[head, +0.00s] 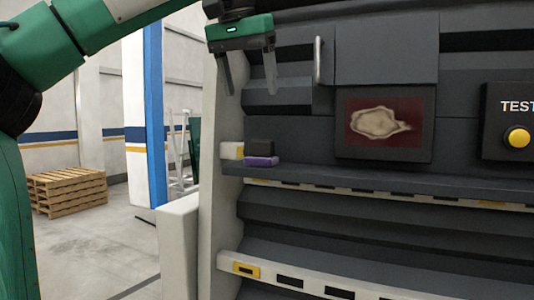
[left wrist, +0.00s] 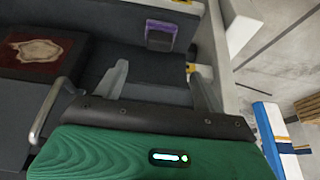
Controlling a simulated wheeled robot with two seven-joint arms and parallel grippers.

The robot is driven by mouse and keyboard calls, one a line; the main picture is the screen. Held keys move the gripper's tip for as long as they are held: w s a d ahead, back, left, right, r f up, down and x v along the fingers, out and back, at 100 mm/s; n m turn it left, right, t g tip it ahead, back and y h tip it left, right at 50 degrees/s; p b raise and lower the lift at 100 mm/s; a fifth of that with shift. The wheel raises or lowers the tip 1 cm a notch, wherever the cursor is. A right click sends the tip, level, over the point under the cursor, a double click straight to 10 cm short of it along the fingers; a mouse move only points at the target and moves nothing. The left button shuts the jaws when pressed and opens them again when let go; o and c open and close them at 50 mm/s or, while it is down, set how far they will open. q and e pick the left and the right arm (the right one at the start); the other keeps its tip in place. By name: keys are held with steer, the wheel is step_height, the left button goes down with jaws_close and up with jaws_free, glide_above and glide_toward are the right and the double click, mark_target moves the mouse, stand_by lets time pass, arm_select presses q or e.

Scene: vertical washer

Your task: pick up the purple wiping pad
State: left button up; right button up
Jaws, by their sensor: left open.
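The purple wiping pad (head: 262,161) sits at the left end of a dark shelf on the machine, with a black block-like part (head: 260,147) on top of it. In the left wrist view the purple pad (left wrist: 161,27) shows ahead, beyond my fingertips. My left gripper (head: 252,92) is open and empty, above the pad with its fingers pointing down, clear of it. Its two fingers also show in the left wrist view (left wrist: 158,75), apart with nothing between them. My right gripper is in neither view.
A vertical handle (head: 318,60) stands close right of my left gripper. A panel with a stained dark-red surface (head: 383,122) and a yellow button (head: 517,138) are further right. A pale side wall (head: 224,185) bounds the shelf's left end. A wooden pallet stack (head: 68,190) stands far left.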

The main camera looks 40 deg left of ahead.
mark_target(261, 141)
arm_select(q)
steer(key=p+x, duration=0.1)
steer(key=x, duration=0.6)
steer(key=shift+w+a+f, duration=0.2)
steer(key=shift+f, duration=0.15)
steer(key=shift+w+f+p, duration=0.15)
steer(key=shift+f+p, duration=0.3)
steer(key=shift+p, duration=0.25)
steer(key=p+x, duration=0.1)
steer(key=x, duration=0.2)
steer(key=shift+w+f, duration=0.1)
steer(key=shift+w, duration=0.05)
steer(key=shift+w+f+p, duration=0.15)
steer(key=shift+f+p, duration=0.15)
steer(key=shift+f, duration=0.05)
steer(key=c, duration=0.8)
steer(key=shift+c, duration=0.2)
